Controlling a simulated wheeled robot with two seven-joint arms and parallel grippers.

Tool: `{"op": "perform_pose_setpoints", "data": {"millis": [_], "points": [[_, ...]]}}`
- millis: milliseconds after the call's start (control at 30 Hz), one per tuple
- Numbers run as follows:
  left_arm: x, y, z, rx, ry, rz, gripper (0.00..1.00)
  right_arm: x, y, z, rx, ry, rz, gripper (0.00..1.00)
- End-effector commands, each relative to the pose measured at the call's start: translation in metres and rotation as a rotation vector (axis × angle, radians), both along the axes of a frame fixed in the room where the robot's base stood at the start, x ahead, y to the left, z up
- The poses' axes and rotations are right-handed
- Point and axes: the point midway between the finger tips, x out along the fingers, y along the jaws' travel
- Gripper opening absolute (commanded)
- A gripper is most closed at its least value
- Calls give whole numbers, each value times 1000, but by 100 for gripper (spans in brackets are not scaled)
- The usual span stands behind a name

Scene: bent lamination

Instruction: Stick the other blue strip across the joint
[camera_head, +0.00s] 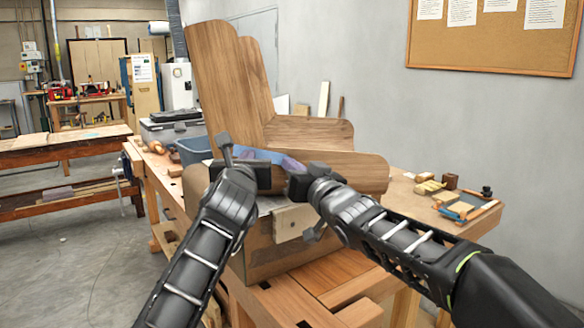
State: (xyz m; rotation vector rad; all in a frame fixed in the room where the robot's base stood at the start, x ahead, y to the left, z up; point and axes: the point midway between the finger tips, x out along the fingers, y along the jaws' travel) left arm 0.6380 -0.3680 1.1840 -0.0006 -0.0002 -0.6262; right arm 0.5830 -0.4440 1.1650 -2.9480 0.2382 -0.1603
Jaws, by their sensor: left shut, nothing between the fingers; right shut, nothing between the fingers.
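A bent wooden lamination stands on the bench, with a tall upright panel (222,75) at the left and a lower panel (345,168) reaching right. A blue strip (262,154) lies near where the panels meet, with a purplish patch (291,164) at its right end. The grippers partly hide this area, so I cannot tell how far the strip is stuck down. My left gripper (246,172) is shut and empty, just in front of the joint. My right gripper (304,182) is shut and empty, close to the right, in front of the lower panel.
The wooden workbench (335,277) carries a wooden block (296,222) below the grippers. Small wooden pieces and tools (465,204) lie at its right end. A blue bin (193,150) stands behind at the left. The grey wall is close behind.

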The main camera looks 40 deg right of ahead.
Motion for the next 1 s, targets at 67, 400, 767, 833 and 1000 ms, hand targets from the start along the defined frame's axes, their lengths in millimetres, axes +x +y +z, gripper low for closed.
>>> {"op": "perform_pose_setpoints", "data": {"millis": [67,400,767,833,1000], "points": [[0,0,0,0,0,0,0,0,0,0,0,0,0,0],[0,0,0,0,0,0,0,0,0,0,0,0,0,3],[0,0,0,0,0,0,0,0,0,0,0,0,-1,25],[0,0,0,0,0,0,0,0,-1,0,0,0,-1,25],[0,0,0,0,0,0,0,0,-1,0,0,0,-2,25]]}}
